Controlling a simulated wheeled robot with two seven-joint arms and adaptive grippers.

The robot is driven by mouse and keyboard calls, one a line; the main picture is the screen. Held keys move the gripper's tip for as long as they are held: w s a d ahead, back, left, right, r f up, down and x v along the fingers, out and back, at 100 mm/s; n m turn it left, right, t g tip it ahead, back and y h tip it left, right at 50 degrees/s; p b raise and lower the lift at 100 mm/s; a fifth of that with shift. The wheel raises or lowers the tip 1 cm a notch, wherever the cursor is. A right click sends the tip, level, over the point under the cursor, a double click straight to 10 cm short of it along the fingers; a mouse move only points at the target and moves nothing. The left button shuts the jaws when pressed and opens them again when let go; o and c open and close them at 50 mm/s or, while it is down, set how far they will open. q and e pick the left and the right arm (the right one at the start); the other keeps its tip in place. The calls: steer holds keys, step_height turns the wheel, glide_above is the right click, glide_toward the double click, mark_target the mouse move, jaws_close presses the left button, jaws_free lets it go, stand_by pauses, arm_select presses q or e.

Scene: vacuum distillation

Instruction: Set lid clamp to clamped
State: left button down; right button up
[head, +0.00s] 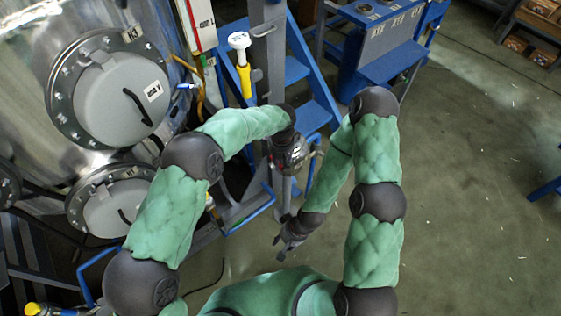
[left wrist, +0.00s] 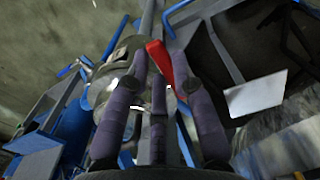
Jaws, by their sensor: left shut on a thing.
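The lid clamp shows in the left wrist view as a red lever (left wrist: 161,60) beside a round metal and glassy part (left wrist: 108,86). In the head view my left gripper (head: 285,168) is at the metal post beside the blue frame, and the clamp is hidden by the gripper and arm. My right gripper (head: 278,249) hangs lower, empty over the floor, with its fingers apart.
A large steel vessel with round bolted hatches (head: 122,97) fills the left. Blue steps (head: 297,70) and a blue cabinet (head: 372,50) stand at the back. A yellow and white fitting (head: 243,75) is above the left gripper. The floor (head: 470,190) at right is clear.

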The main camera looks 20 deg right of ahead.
mark_target(281, 165)
arm_select(q)
steer(key=c, duration=1)
jaws_free()
steer(key=shift+c, duration=0.2)
steer(key=shift+r, duration=0.15)
step_height(281, 165, up, 12)
steer(key=s+a+f+m+g+h, duration=0.1)
steer(key=s+a+f+h, duration=0.15)
steer(key=a+f, duration=0.6)
steer(key=s+a+f+m+h, duration=0.1)
steer(key=s+a+f, duration=0.3)
steer(key=f, duration=0.8)
steer(key=s+a+f, duration=0.3)
steer(key=s+a, duration=0.3)
steer(key=s, duration=0.2)
steer(key=s+a+f+t, duration=0.1)
steer(key=s+a+f, duration=0.2)
steer(key=s+a, duration=0.3)
steer(key=shift+s+a+f+p, duration=0.25)
steer(key=shift+s+a+p, duration=0.15)
steer(key=shift+s, duration=0.6)
